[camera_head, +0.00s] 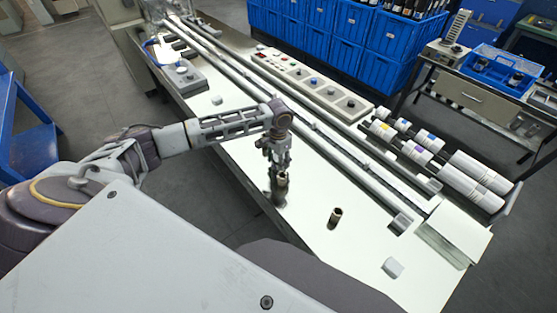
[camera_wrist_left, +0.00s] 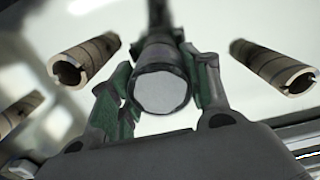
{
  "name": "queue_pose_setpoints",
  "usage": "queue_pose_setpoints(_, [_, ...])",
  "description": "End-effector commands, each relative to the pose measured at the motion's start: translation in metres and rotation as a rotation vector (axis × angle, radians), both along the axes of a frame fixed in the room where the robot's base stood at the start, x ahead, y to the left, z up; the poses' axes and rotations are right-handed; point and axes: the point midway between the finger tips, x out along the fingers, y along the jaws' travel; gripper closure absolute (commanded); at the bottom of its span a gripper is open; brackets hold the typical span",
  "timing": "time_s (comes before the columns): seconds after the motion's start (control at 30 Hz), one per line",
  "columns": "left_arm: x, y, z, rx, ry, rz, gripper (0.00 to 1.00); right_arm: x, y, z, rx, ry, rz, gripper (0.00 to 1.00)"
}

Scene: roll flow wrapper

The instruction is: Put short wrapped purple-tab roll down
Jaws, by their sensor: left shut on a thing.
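My left gripper (camera_head: 277,160) is over the pale tabletop, pointing down. In the left wrist view the gripper (camera_wrist_left: 160,85) is shut on a short roll with a pale round end (camera_wrist_left: 160,93) and a dark, shaded side. No purple tab shows on it there, and in the head view I cannot make it out apart from the fingers. A short brown tube (camera_head: 282,182) shows just below the fingertips, and another brown tube (camera_head: 335,217) stands to the right, apart from the gripper. My right gripper is not in view.
White rolls with coloured tabs (camera_head: 470,180) lie at the right, past long metal rails (camera_head: 330,150). A button panel (camera_head: 310,85) and blue crates (camera_head: 330,45) are behind. A small white block (camera_head: 392,267) is near the front. Bare tabletop (camera_head: 300,235) surrounds the brown tubes.

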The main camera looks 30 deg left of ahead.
Motion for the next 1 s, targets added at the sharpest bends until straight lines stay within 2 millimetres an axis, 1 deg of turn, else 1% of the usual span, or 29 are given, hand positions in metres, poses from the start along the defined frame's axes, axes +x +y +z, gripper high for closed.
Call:
queue_pose_setpoints(0.13, [0.0, 0.0, -0.002, 0.0, 0.0, 0.0, 0.8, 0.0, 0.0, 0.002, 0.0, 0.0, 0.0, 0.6])
queue_pose_setpoints(0.17, [0.0, 0.0, -0.002, 0.0, 0.0, 0.0, 0.48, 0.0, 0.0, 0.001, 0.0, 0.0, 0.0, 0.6])
queue_pose_setpoints(0.3, [0.0, 0.0, -0.002, 0.0, 0.0, 0.0, 0.31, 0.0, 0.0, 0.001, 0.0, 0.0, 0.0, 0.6])
queue_pose_setpoints(0.77, [0.0, 0.0, 0.0, 0.0, 0.0, 0.0, 0.31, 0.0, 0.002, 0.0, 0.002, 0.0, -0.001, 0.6])
queue_pose_setpoints(0.87, [0.0, 0.0, 0.006, 0.0, 0.0, 0.0, 0.31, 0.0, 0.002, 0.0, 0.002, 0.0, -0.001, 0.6])
queue_pose_setpoints(1.0, [0.001, 0.0, 0.02, -0.002, -0.001, 0.0, 0.31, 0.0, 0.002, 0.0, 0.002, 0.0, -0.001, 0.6])
